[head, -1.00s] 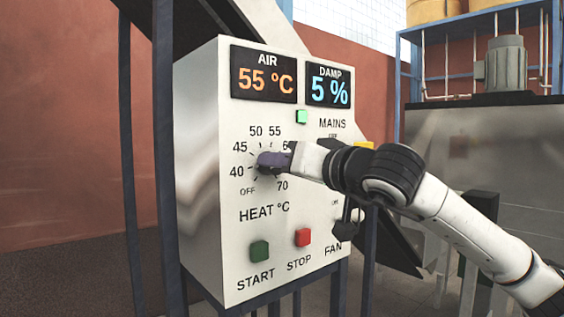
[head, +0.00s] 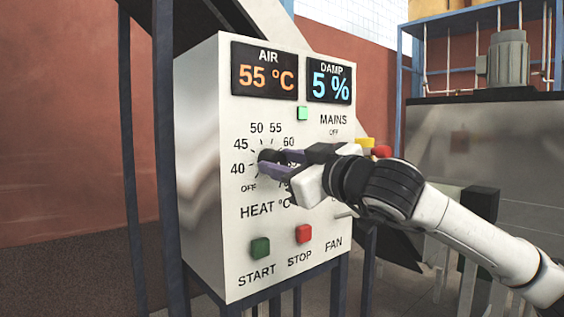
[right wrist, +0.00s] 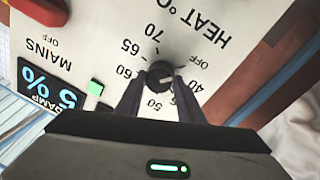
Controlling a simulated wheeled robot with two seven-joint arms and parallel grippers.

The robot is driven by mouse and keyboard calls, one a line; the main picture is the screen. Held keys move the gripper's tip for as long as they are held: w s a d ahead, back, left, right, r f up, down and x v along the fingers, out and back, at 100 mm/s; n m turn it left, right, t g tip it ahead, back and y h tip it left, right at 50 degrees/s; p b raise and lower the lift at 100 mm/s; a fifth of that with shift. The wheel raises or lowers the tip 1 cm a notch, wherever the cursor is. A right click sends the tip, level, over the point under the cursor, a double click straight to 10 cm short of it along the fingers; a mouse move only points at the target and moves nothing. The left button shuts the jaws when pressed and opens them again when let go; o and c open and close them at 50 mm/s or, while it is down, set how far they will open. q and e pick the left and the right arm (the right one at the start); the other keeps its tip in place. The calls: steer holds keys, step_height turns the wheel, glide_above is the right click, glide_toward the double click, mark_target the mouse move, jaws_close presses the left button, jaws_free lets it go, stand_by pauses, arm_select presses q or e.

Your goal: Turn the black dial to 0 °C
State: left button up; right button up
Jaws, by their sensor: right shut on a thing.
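The black dial (head: 268,161) is on the front of the pale control panel (head: 200,130), above the words HEAT °C. Its scale reads OFF and 40 to 70, with some numbers hidden. The dial also shows in the right wrist view (right wrist: 159,74), where its white mark points right, about toward 40 or 45. My right gripper (head: 275,161) is shut on the dial, one purple finger on each side; its fingers also show in the right wrist view (right wrist: 158,88). My left gripper is out of view.
The AIR display (head: 265,72) reads 55 °C and the DAMP display (head: 330,81) 5 %. A green START button (head: 260,248) and red STOP button (head: 303,234) lie below the dial. A small green light (head: 302,113) is above it. Dark posts (head: 168,150) stand at left.

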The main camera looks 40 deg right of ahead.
stand_by(0.5)
steer(key=o, duration=1.1)
steer(key=shift+c, duration=0.2)
steer(key=shift+s, duration=0.1)
steer(key=s+b, duration=0.3)
steer(key=s, duration=0.7)
steer(key=shift+f, duration=0.2)
